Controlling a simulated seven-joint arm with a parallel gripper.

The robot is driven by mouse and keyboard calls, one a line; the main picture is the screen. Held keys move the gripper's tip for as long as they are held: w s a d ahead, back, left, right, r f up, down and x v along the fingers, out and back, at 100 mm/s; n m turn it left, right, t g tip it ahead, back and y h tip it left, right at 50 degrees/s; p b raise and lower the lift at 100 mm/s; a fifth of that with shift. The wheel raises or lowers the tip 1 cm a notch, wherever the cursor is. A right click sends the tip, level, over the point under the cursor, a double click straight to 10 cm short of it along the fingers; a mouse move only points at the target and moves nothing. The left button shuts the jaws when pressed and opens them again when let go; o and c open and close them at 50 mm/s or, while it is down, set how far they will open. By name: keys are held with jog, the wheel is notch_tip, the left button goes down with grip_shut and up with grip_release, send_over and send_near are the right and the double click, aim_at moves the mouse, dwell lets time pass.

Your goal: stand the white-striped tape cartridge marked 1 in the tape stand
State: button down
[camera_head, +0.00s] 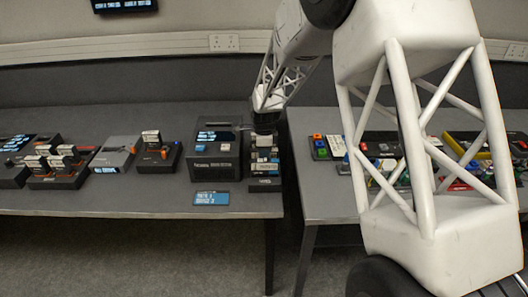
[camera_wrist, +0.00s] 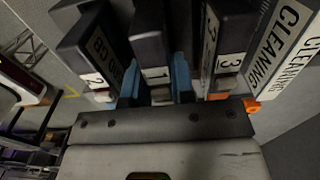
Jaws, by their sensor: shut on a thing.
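The tape cartridge marked 1 (camera_wrist: 150,47) is dark with a white number label, and it stands in the middle of the wrist view. My gripper (camera_wrist: 156,78) is shut on it, with a blue finger on each side. In the head view my gripper (camera_head: 266,122) is at the top of a dark rack (camera_head: 264,184) with several white-labelled cartridges, right of the centre. The rack partly hides behind my arm's end. I cannot tell for sure which holder is the tape stand. No white stripe is clear on the held cartridge.
Cartridges marked 2 (camera_wrist: 92,50) and 3 (camera_wrist: 228,45) stand close on either side, with a cleaning cartridge (camera_wrist: 283,45) beyond. A dark tape machine (camera_head: 215,165) is left of the rack. Cartridge holders (camera_head: 68,183) and (camera_head: 165,163) stand further left. A blue-lettered plate (camera_head: 211,199) lies in front.

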jog(key=c, duration=0.9)
grip_release()
jog(key=shift+o, duration=0.6)
jog(key=shift+o, duration=1.1)
jog(key=shift+r, duration=0.1)
jog(key=shift+r, duration=3.65)
